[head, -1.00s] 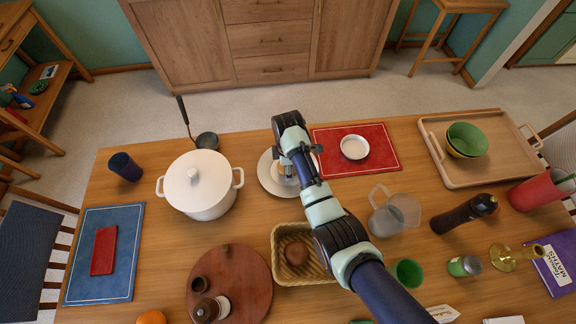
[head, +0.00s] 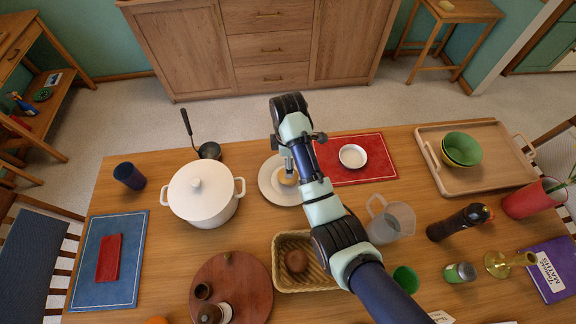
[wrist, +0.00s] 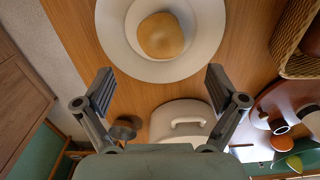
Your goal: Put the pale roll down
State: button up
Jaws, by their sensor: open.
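The pale roll (head: 288,178) is a round, light tan bun lying on a white plate (head: 267,189) near the table's far edge. The wrist view shows the roll (wrist: 160,36) resting within the rim of the plate (wrist: 113,38), with nothing touching it. My gripper (wrist: 160,84) is open and empty, its two fingers spread wide and apart from the roll. In the head view my gripper (head: 290,163) is above the plate and partly hidden by my wrist.
A white lidded pot (head: 201,193) stands left of the plate. A red mat (head: 345,175) with a white dish (head: 353,156) lies right. A clear jug (head: 391,222) stands beside my arm.

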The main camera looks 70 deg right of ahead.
jog(key=shift+r, duration=0.65)
jog(key=w+a+r+m+t+h, duration=0.1)
jog(key=w+a+r+t, duration=0.15)
jog(key=w+a, duration=0.5)
jog(key=w+a+r+m+t+h, duration=0.1)
jog(key=w+a+r+t, duration=0.3)
jog(key=a, duration=0.7)
jog(key=s+a+r+m+t, duration=0.1)
jog(key=a+r+t, duration=0.1)
jog(key=a+r, duration=0.2)
jog(key=s+a+r+m+t+y, duration=0.1)
jog(key=a+r, duration=0.3)
jog(key=a, duration=0.6)
jog(key=s+a+r+m+t+y, duration=0.1)
jog(key=a+r+t, duration=0.2)
jog(key=a, duration=0.5)
jog(key=shift+r, duration=0.45)
